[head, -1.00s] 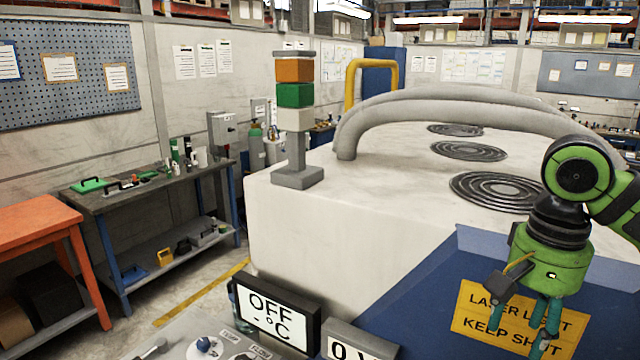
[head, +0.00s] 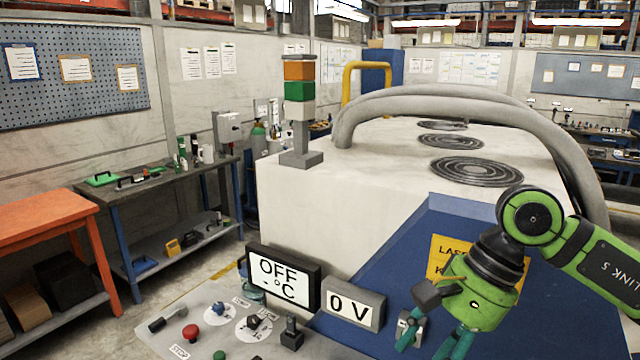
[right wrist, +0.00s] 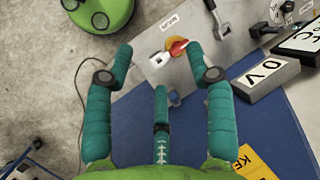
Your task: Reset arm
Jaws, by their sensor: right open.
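My right gripper (head: 432,342) hangs over the blue cover at the front right of the control panel (head: 215,305), beside the 0 V display. In the right wrist view its teal fingers (right wrist: 158,55) are spread and empty. Beyond the fingertips lies a small orange disc (right wrist: 172,43) with a red-tipped piece and a pale metal lever (right wrist: 160,59) on it. They look apart from the fingers; I cannot tell which part is the reset arm. A grey lever (right wrist: 220,18) stands above them. My left gripper is not in view.
The OFF °C display (head: 284,280) and the 0 V display (head: 353,304) stand at the panel's back edge. A red knob (head: 190,333) and a black-handled lever (head: 167,319) sit to the left. The white machine (head: 320,205) rises behind. A yellow laser sign (head: 440,258) is partly hidden.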

